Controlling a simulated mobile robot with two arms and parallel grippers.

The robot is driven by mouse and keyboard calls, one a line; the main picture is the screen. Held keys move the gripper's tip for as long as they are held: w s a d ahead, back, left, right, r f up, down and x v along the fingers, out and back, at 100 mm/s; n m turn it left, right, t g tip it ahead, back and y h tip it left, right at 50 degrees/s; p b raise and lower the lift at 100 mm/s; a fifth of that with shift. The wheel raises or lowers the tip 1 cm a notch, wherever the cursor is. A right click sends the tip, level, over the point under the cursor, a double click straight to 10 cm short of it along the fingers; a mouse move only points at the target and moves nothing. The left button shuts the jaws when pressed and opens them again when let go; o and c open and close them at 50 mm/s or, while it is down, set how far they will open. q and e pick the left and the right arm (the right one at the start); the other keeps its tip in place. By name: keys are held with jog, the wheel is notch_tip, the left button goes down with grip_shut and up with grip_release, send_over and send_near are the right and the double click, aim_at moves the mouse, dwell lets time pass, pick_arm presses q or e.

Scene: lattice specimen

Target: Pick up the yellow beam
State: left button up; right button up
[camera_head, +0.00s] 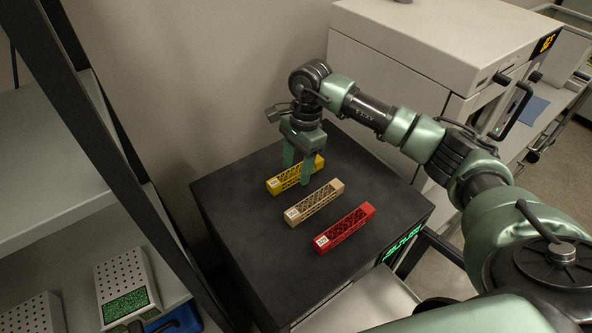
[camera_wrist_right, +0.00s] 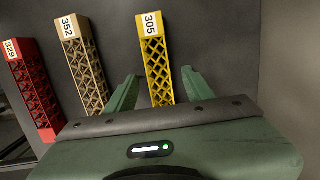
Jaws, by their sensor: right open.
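The yellow beam (camera_head: 283,182), a lattice bar with a white end label, lies at the back of the dark table top. My right gripper (camera_head: 297,180) points down over it, with its green fingers on either side of the beam. In the right wrist view the yellow beam (camera_wrist_right: 157,62), labelled 305, runs between the two open fingertips (camera_wrist_right: 161,80), with gaps visible on both sides. The beam's near end is hidden behind the gripper body. My left gripper is in neither view.
A tan beam (camera_head: 315,202) and a red beam (camera_head: 345,228) lie roughly parallel on the dark table (camera_head: 255,240), nearer the front. A large light machine (camera_head: 420,50) stands behind right. Shelves (camera_head: 50,160) with perforated boxes (camera_head: 125,285) stand at left.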

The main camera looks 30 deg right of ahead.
aim_at(296, 169)
jog(key=c, duration=1)
grip_shut()
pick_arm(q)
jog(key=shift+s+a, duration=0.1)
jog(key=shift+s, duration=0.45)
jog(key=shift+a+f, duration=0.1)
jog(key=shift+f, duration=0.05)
pick_arm(e)
jog(key=shift+r, duration=0.15)
